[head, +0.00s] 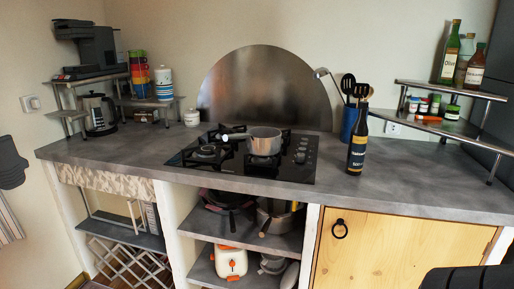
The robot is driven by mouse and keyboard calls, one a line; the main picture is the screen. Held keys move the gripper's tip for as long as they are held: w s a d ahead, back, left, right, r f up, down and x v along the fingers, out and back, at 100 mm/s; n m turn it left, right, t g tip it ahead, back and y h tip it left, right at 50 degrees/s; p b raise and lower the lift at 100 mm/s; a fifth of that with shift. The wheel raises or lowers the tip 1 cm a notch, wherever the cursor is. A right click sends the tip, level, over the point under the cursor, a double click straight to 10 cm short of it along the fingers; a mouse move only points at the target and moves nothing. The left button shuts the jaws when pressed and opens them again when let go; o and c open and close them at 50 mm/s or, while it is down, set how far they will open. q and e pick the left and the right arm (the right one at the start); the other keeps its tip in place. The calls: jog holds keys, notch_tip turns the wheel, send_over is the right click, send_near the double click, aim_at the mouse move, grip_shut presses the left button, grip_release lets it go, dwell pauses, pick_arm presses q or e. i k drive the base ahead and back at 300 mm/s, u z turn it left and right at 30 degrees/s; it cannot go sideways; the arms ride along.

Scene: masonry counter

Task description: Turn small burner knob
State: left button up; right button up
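The black gas cooktop (230,169) is set into the grey counter. Its small dark knobs (301,157) sit in a row along the right side of the hob. They are too small to tell which one belongs to the small burner, or how each is turned. A pot (264,141) with a light handle stands on a burner toward the right. An uncovered burner (206,151) shows at the left. Neither of my grippers can be made out in the head view, and nothing is seen touching the knobs.
A dark bottle (356,148) and a blue utensil holder (348,122) stand right of the knobs. A metal splash plate (262,88) rises behind the hob. A dark ribbed shape (468,279) fills the bottom right corner. The counter in front of the hob is clear.

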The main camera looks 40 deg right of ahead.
aim_at(300, 156)
jog(key=z, duration=0.35)
jog(key=i, duration=0.95)
jog(key=z, duration=0.65)
